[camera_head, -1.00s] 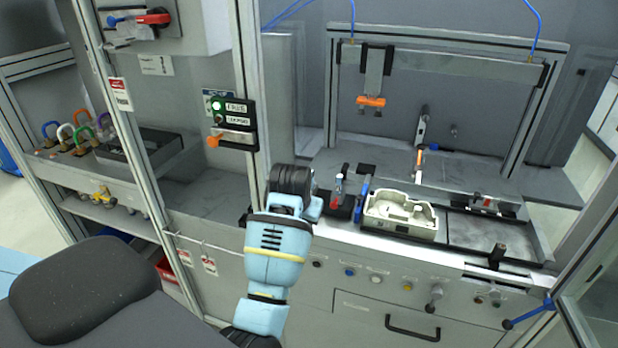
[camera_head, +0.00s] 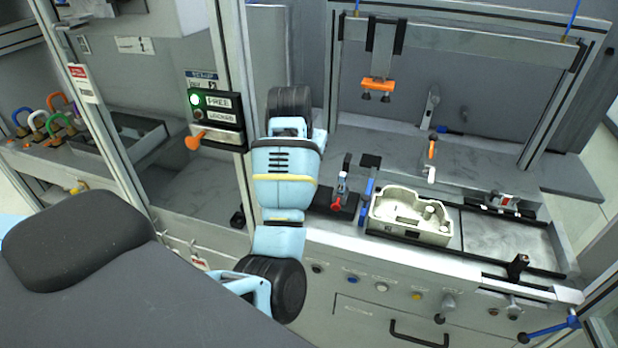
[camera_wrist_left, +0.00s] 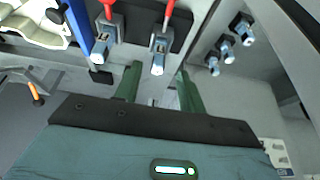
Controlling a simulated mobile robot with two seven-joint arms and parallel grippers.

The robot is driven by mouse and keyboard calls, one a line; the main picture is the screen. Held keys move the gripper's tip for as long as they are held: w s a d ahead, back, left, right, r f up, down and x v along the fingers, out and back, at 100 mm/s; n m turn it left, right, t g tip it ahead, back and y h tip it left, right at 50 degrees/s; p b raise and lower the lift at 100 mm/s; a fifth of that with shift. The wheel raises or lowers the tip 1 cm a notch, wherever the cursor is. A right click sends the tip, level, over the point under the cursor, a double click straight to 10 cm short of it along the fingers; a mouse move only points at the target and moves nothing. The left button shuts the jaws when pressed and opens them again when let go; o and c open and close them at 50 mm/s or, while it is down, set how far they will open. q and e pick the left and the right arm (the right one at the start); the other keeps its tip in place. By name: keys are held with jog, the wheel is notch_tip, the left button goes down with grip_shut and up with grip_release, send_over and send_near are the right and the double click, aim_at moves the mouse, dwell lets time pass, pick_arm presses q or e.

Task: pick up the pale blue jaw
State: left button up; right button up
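No part stands out for certain as the pale blue jaw. Pale blue-grey metal pieces with red handles show in the left wrist view: a left one (camera_wrist_left: 104,42) and a right one (camera_wrist_left: 159,52) on a dark plate. A pale blue piece (camera_head: 342,184) with a red end also stands on the bench in the head view. In the head view my left arm hides this gripper. My right gripper is out of view.
A cream casting (camera_head: 408,218) sits right of a blue upright part (camera_head: 365,200). An orange tool (camera_head: 378,84) hangs from the frame above the bench. An orange lever (camera_head: 196,141) is on the post at left. Several small dark-and-silver parts (camera_wrist_left: 227,52) stand right of my fingers.

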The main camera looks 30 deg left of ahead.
pick_arm(q)
jog(key=shift+w+x, duration=0.1)
jog(key=shift+x, duration=1.6)
jog(key=shift+w+x, duration=0.15)
jog(key=shift+x, duration=1.55)
jog(key=shift+r, duration=0.1)
jog(key=shift+c, duration=0.4)
grip_shut()
